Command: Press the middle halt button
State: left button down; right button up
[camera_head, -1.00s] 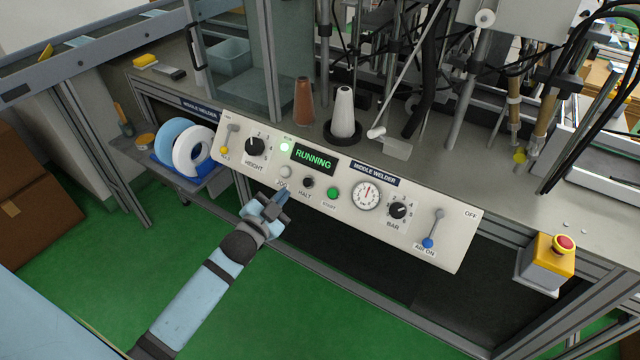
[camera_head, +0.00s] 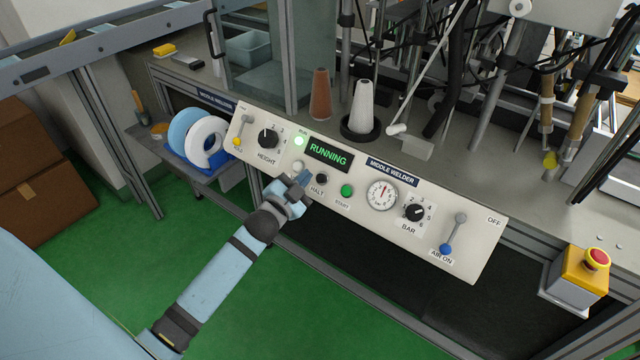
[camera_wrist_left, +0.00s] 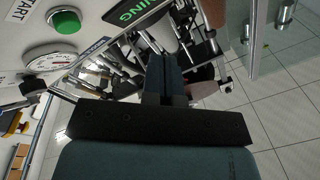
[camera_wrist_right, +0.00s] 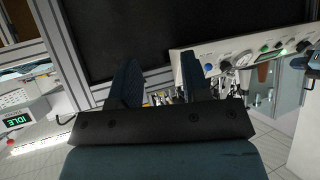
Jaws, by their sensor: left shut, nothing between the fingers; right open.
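The middle welder's halt button (camera_head: 322,178) is a small dark round button above the HALT label on the sloped white panel (camera_head: 462,258). It sits left of the green start button (camera_head: 347,190), which also shows in the left wrist view (camera_wrist_left: 64,20). My left gripper (camera_head: 303,179) is shut and empty, its tips just left of the halt button. I cannot tell whether they touch the panel. In the left wrist view the closed fingers (camera_wrist_left: 165,78) hide part of the panel, and I cannot make out the halt button. My right gripper (camera_wrist_right: 158,82) is open and empty.
The green RUNNING display (camera_head: 328,153) is lit above the buttons. Further right are a gauge (camera_head: 382,195), the BAR knob (camera_head: 414,212) and the air lever (camera_head: 453,234). A red emergency button (camera_head: 596,260) tops a yellow box.

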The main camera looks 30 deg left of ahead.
aim_at(321, 178)
pick_arm(q)
jog(key=w+f+b, duration=0.1)
jog(key=w, duration=0.1)
jog(key=w+f+b, duration=0.1)
jog(key=w+f, duration=0.1)
jog(key=shift+d+f, duration=0.2)
jog(key=shift+f, duration=0.05)
pick_arm(e)
jog(key=shift+w+a+r+t, duration=0.2)
jog(key=shift+w+a+t, duration=0.1)
jog(key=shift+t, duration=0.1)
jog(key=shift+s+f, duration=0.1)
jog(key=shift+f, duration=0.05)
dwell(1.0)
pick_arm(q)
jog(key=shift+w, duration=0.1)
jog(key=shift+w+f+b, duration=0.25)
jog(key=shift+f+b, duration=0.05)
dwell(0.3)
